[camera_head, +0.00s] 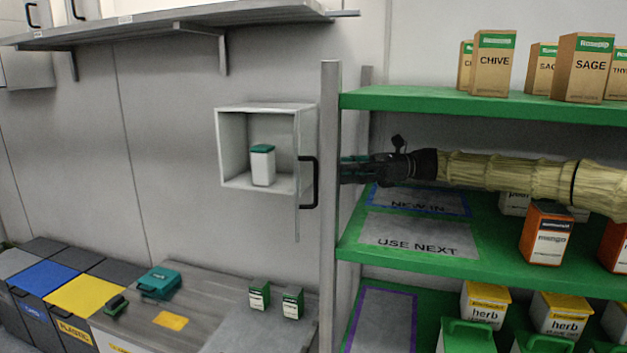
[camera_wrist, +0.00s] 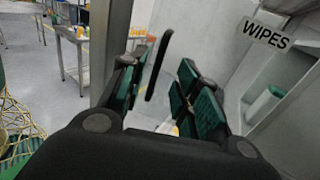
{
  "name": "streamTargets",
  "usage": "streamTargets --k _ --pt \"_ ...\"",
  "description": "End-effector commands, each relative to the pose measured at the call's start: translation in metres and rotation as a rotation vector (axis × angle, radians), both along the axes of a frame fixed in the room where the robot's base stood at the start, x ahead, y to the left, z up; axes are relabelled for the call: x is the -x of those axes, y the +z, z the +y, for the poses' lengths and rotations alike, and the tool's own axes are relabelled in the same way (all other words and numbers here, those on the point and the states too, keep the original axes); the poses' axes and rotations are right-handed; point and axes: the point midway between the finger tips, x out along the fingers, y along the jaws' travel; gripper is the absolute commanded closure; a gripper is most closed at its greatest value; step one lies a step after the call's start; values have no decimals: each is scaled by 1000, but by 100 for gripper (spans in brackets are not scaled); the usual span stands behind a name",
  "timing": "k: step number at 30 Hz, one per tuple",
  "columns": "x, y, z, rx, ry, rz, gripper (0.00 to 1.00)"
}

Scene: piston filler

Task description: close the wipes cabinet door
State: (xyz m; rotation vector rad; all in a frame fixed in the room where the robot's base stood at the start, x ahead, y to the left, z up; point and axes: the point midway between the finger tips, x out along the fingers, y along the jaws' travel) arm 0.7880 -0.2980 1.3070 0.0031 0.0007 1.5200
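The wipes cabinet (camera_head: 266,107) is a white wall box, open at the front, with a green-lidded white canister (camera_head: 262,168) inside. Its door (camera_head: 297,213) stands open at the right side, seen nearly edge-on, with a black bar handle (camera_head: 314,184). In the wrist view a WIPES label (camera_wrist: 268,35) marks the cabinet and the canister (camera_wrist: 264,106) shows at right. My gripper (camera_head: 348,170) is just right of the handle, partly behind a shelf post. In the wrist view my gripper (camera_wrist: 163,66) is open, with the handle (camera_wrist: 157,76) appearing between its fingers; contact cannot be told.
A grey post (camera_head: 329,250) of the green shelf rack (camera_head: 440,254) stands between handle and gripper in the head view. My arm reaches between two shelves, with boxes above and below. A counter (camera_head: 200,300) with small boxes and bins lies below the cabinet.

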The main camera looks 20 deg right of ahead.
Motion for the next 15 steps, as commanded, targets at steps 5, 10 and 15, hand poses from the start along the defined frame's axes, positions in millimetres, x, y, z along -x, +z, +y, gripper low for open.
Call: streamTargets --k 5,10,15 --pt "-1 -6 31 1 4 0 68" --pt "-2 -5 55 1 2 -1 68" --pt "-3 -3 70 1 3 0 68"
